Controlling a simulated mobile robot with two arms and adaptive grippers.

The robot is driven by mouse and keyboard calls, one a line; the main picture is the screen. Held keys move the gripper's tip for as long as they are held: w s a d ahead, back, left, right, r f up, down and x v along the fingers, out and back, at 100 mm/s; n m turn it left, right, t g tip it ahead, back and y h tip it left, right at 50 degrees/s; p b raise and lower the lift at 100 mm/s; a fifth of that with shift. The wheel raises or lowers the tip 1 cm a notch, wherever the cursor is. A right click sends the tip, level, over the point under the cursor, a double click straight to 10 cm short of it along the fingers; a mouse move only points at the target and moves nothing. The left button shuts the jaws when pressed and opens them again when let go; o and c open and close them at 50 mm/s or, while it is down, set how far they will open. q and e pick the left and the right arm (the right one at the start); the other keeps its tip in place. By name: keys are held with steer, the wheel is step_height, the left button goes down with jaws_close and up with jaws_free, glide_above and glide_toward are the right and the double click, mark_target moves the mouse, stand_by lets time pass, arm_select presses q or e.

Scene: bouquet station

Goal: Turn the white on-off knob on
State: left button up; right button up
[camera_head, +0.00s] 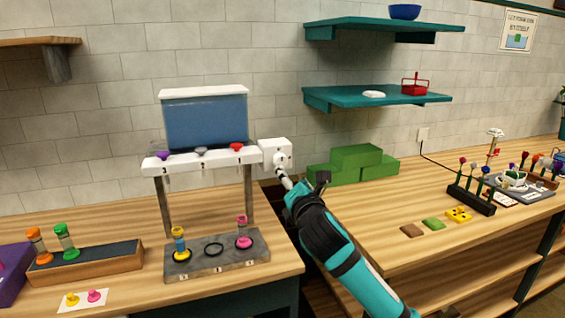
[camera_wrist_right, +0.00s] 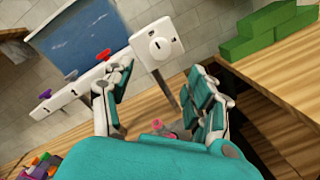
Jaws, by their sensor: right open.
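The white on-off knob (camera_wrist_right: 160,46) is a round disc on the face of a white box (camera_head: 268,147), at the right end of the dispenser's white bar. In the head view the knob (camera_head: 281,159) is partly hidden by my right gripper (camera_head: 284,177), which is just in front of and below it. In the right wrist view the two fingers of my right gripper (camera_wrist_right: 158,82) are spread apart with nothing between them. The knob shows beyond them, and I see no contact. My left gripper is not in view.
The dispenser has a blue tank (camera_head: 206,121) and purple, grey and red knobs on its white bar (camera_head: 205,159). A grey tray (camera_head: 217,256) with yellow and pink pieces stands below. Green blocks (camera_head: 356,160) sit to the right, beyond a gap between the tables.

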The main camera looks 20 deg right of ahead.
mark_target(281, 163)
steer(key=w, duration=0.3)
steer(key=w+p, duration=0.1)
steer(key=w, duration=0.5)
steer(key=shift+w+d, duration=0.1)
steer(key=shift+d, duration=0.2)
steer(key=c, duration=1.1)
steer(key=shift+c, duration=0.2)
